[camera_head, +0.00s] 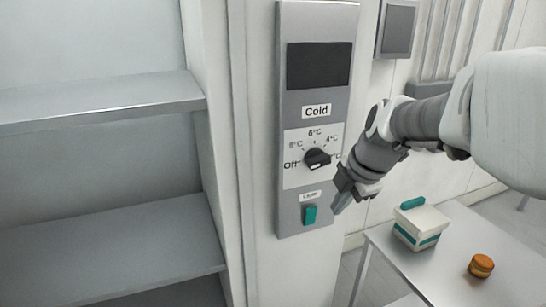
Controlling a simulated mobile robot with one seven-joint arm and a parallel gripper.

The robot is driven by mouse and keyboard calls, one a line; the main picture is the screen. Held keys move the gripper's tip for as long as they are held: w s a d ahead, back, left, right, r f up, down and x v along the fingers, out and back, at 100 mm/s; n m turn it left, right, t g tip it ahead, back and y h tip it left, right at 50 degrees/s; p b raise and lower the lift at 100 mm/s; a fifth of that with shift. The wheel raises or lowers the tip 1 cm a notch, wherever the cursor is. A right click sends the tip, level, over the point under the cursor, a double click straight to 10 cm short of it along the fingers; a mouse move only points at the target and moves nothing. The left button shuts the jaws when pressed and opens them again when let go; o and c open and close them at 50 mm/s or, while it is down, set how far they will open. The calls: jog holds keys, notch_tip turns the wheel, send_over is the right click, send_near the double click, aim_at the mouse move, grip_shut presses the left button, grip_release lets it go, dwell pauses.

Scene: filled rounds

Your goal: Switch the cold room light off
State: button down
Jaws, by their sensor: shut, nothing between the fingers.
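A grey control panel (283,115) labelled "Cold" stands upright on the white wall, with a dark screen (318,65) at its top. A black dial (317,158) is in the middle, ringed by "Off" and temperature marks. Below it, under a small label that looks like "Light", is a teal rocker switch (310,215). I cannot tell which way the switch is tipped. My gripper (339,203) is shut and empty, just right of the switch and pointing down-left. It appears apart from the switch and hides part of the panel's right edge.
Grey shelves (110,250) fill the left side. At the lower right, a white table (440,285) holds a white box with a teal handle (420,222) and an orange-brown round item (481,265). A second small screen (397,28) hangs at the upper right.

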aim_at(310, 218)
jog(key=shift+w+a+f+p, duration=0.2)
jog(key=shift+w+a+f, duration=0.2)
jog(key=shift+w+f, duration=0.95)
jog(key=shift+w+a+f+p, duration=0.15)
jog(key=shift+w+a+f, duration=0.3)
jog(key=shift+w+f, duration=0.95)
jog(key=shift+w+a+f+p, duration=0.2)
jog(key=shift+w+a+f, duration=0.2)
jog(key=shift+w+f, duration=0.95)
jog(key=shift+f, duration=0.15)
jog(key=shift+w+a+b, duration=0.15)
jog(key=shift+w+b, duration=0.1)
jog(key=shift+b, duration=0.15)
jog(key=shift+s, duration=0.1)
jog(key=shift+r, duration=0.2)
